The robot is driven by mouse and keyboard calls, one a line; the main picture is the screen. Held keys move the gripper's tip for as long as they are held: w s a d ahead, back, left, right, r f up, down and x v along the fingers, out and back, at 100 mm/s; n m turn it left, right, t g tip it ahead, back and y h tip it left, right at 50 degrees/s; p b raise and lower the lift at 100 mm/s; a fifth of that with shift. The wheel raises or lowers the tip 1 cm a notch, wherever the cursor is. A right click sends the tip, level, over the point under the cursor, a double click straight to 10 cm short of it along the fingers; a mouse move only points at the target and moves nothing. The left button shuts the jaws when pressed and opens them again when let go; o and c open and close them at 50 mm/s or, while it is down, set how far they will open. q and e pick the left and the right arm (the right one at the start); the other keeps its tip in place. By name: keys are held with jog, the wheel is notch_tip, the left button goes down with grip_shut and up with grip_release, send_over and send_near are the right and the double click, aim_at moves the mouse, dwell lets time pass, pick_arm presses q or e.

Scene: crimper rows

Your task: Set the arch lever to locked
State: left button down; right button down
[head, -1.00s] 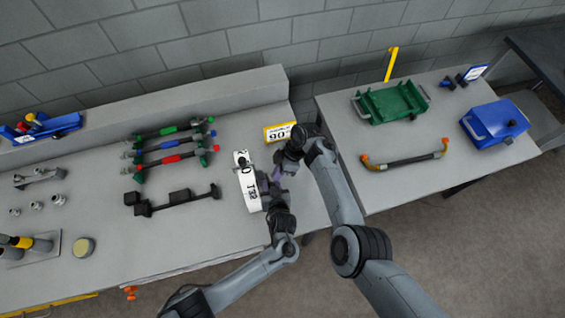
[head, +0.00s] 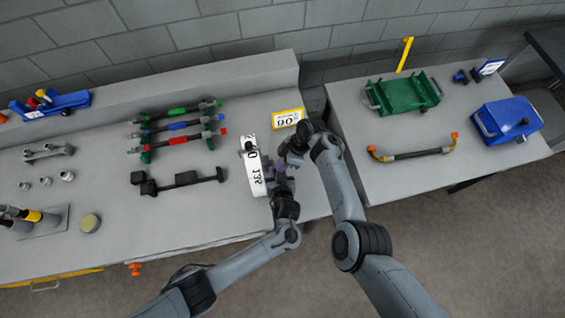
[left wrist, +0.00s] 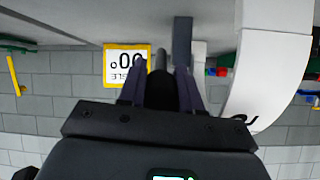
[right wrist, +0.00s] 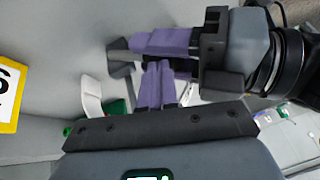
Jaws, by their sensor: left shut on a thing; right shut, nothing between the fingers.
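The white arch (head: 252,174) with black markings stands near the right end of the left bench; its curved band also shows in the left wrist view (left wrist: 272,70). My left gripper (head: 279,174) is just right of the arch. In the left wrist view its purple fingers (left wrist: 163,75) are shut around a dark rounded piece, apparently the lever's grip, mostly hidden. A grey bar (left wrist: 182,42) shows beyond the fingers. My right gripper (head: 283,161) is shut and empty, close beside the left one; its fingers (right wrist: 156,82) show in the right wrist view. I cannot read the lever's setting.
A yellow-framed sign (head: 288,119) stands behind the arch. Red, blue and green bar tools (head: 180,125) and a black bar tool (head: 178,181) lie left of it. The right bench holds a green tray (head: 425,105) and a blue case (head: 507,122). My two arms are close together.

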pick_arm(q)
jog(key=c, duration=0.8)
grip_release()
jog(key=shift+w+a+r, duration=0.1)
jog(key=shift+w+r, duration=0.05)
pick_arm(e)
jog(key=shift+s+f, duration=0.35)
jog(key=shift+r, duration=0.1)
